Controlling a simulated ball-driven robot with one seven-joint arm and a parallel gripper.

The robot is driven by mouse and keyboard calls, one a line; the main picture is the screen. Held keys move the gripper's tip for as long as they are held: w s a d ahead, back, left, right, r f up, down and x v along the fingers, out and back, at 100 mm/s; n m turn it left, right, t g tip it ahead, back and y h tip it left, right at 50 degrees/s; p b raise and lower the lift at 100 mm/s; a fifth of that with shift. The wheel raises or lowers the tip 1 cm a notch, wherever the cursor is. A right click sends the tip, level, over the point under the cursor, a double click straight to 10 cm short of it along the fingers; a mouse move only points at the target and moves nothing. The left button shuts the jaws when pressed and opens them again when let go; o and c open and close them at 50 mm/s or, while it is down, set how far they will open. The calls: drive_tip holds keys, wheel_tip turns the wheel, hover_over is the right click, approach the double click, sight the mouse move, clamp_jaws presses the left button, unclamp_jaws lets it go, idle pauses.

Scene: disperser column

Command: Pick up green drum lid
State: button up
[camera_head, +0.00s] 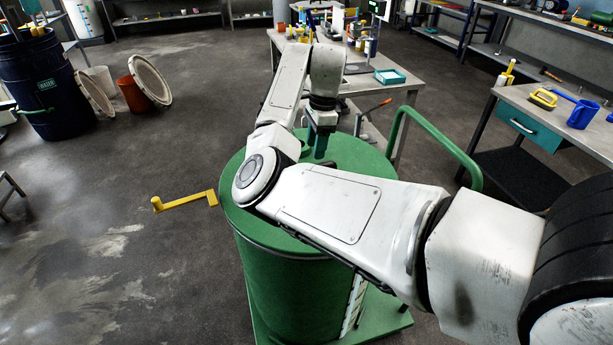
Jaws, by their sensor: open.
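The green drum lid (352,158) lies flat on top of the green drum (290,290) in the middle of the view. My gripper (319,148) points down over the back part of the lid, open. A short green upright piece, perhaps the lid's handle, shows at the fingers; I cannot tell whether they touch it. My own arm hides the middle and right front of the lid.
A yellow crank (185,201) sticks out left of the drum. A green rail (440,140) rises at its right. A workbench (360,82) with bottles and a teal tray (390,76) stands close behind.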

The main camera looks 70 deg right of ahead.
drive_tip(key=f, duration=0.3)
drive_tip(key=shift+w+a+f, duration=0.1)
drive_tip(key=shift+w, duration=0.1)
drive_tip(key=shift+w+a+f+p, duration=0.15)
drive_tip(key=shift+f+p, duration=0.2)
drive_tip(key=shift+f, duration=1)
drive_tip(key=shift+w+a+f+p, duration=0.1)
drive_tip(key=shift+f+p, duration=0.25)
drive_tip(key=shift+f, duration=0.95)
clamp_jaws()
drive_tip(key=shift+r, duration=0.15)
